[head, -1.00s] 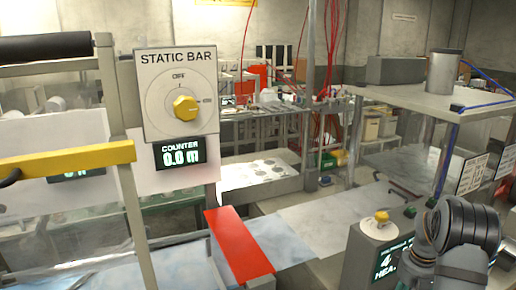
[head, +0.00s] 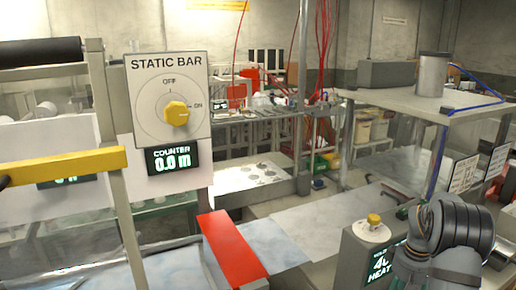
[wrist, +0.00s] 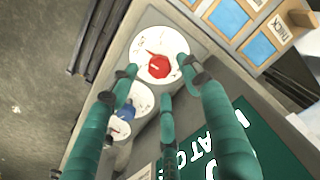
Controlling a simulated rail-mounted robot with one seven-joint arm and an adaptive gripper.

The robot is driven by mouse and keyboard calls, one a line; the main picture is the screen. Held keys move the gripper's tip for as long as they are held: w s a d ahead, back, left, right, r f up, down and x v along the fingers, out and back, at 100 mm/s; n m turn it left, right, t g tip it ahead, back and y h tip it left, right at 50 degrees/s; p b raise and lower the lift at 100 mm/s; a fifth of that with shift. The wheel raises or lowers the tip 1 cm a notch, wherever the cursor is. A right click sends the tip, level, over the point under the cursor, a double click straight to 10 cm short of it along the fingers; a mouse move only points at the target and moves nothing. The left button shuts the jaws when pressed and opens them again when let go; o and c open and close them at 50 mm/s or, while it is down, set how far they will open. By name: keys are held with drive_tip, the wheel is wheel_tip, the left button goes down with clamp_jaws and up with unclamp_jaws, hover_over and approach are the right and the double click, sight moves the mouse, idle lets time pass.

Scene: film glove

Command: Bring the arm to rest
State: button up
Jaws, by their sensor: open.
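My gripper (wrist: 160,85) shows in the wrist view, its green fingers spread apart with nothing held between them. Beyond the fingertips is a red knob (wrist: 159,66) on a round white dial; I cannot tell whether a finger touches it. A blue knob (wrist: 126,112) on another dial is partly behind the left finger. In the head view my arm (head: 455,235) is folded at the lower right, beside the heater box with a yellow knob (head: 374,220). The gripper itself cannot be made out there.
The static bar panel (head: 142,107) with a yellow knob (head: 176,113) stands at left, above a counter (head: 172,160) reading 0.0 m. A red bar (head: 233,250) crosses the film below. A shelf (head: 420,103) stands behind my arm. A green display (wrist: 215,140) lies near my fingers.

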wheel_tip(320, 180, down, 3)
drive_tip(key=shift+f, duration=0.15)
drive_tip(key=shift+m, duration=1)
drive_tip(key=m, duration=0.3)
drive_tip(key=shift+m+b, duration=0.35)
drive_tip(key=shift+m, duration=0.05)
drive_tip(key=m, duration=0.6)
drive_tip(key=shift+d+r, duration=0.1)
drive_tip(key=shift+r, duration=0.1)
